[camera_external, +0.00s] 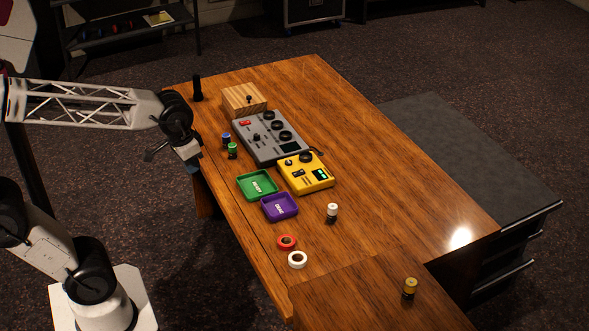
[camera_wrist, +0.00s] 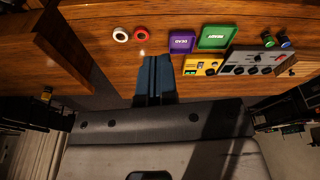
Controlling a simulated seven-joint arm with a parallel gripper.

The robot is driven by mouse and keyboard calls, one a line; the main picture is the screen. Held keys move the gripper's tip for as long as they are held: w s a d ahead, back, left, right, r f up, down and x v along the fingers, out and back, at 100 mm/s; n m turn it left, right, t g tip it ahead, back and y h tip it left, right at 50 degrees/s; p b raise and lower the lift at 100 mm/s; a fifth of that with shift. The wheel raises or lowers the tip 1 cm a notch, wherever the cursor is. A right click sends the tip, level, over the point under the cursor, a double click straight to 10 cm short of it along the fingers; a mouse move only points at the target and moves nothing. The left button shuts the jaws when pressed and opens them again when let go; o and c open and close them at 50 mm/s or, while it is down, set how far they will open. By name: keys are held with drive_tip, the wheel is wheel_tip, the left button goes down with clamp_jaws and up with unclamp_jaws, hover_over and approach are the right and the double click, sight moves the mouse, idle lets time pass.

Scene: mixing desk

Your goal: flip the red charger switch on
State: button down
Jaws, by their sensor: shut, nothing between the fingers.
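A grey control box (camera_external: 269,138) with several black knobs lies on the wooden desk. A small red switch (camera_external: 245,123) sits at its far left corner; whether it is on or off is too small to tell. The box also shows in the wrist view (camera_wrist: 252,62), at the upper right. My gripper (camera_external: 191,167) is at the desk's left edge in the external view, to the left of the box and apart from it. In the wrist view my gripper (camera_wrist: 153,98) shows its two blue-grey fingers together, shut and empty.
A yellow box (camera_external: 306,173), a green tray (camera_external: 245,191) and a purple tray (camera_external: 268,211) stand nearer the camera. Blue (camera_external: 226,139) and green (camera_external: 232,150) small jars stand by the grey box's left side. A wooden block (camera_external: 237,102) is behind. The desk's right side is clear.

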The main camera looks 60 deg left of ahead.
drive_tip(key=w+a+r+n+g, duration=0.15)
drive_tip(key=w+a+n, duration=0.65)
drive_tip(key=w+a, duration=1.55)
drive_tip(key=n+g, duration=0.2)
drive_tip(key=n, duration=0.6)
hover_over(241, 123)
drive_tip(key=w+d, duration=0.1)
drive_tip(key=w, duration=0.1)
wheel_tip(241, 123, down, 15)
drive_tip(key=shift+w+a+f, duration=0.1)
drive_tip(key=shift+a+f, duration=0.2)
drive_tip(key=shift+a, duration=0.3)
drive_tip(key=shift+f, duration=0.1)
drive_tip(key=f, duration=0.4)
drive_tip(key=s+f, duration=0.1)
drive_tip(key=f, duration=0.8)
drive_tip(key=shift+s+f, duration=0.35)
